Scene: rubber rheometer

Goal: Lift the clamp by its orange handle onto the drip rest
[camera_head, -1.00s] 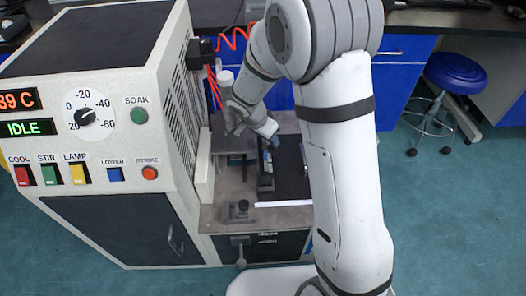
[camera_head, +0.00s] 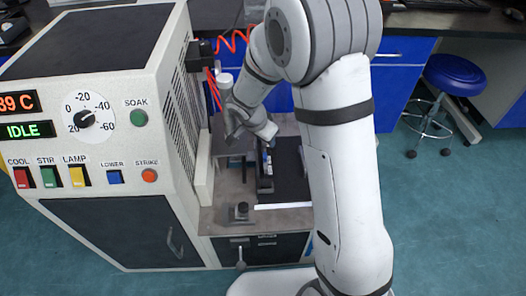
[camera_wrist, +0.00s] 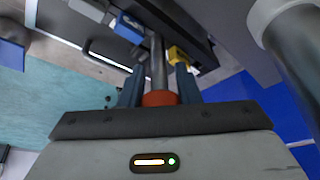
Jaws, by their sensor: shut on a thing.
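My gripper (camera_wrist: 160,88) is shut on the orange handle (camera_wrist: 160,99) of the clamp, its two dark fingers on either side. A grey metal rod (camera_wrist: 158,62) of the clamp runs on from the handle, away from the palm, between a blue part (camera_wrist: 130,28) and a yellow part (camera_wrist: 178,55). Whether these parts touch the clamp I cannot tell. In the head view my gripper (camera_head: 270,142) is over the dark tray area on the bench right of the machine; the handle is hidden there. I cannot make out the drip rest for certain.
The white machine (camera_head: 120,120) with its dial and switches stands at left. A small dark block with a round top (camera_head: 241,211) is at the bench's front. Red hoses (camera_head: 213,90) hang beside the machine. A blue stool (camera_head: 455,75) stands at right.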

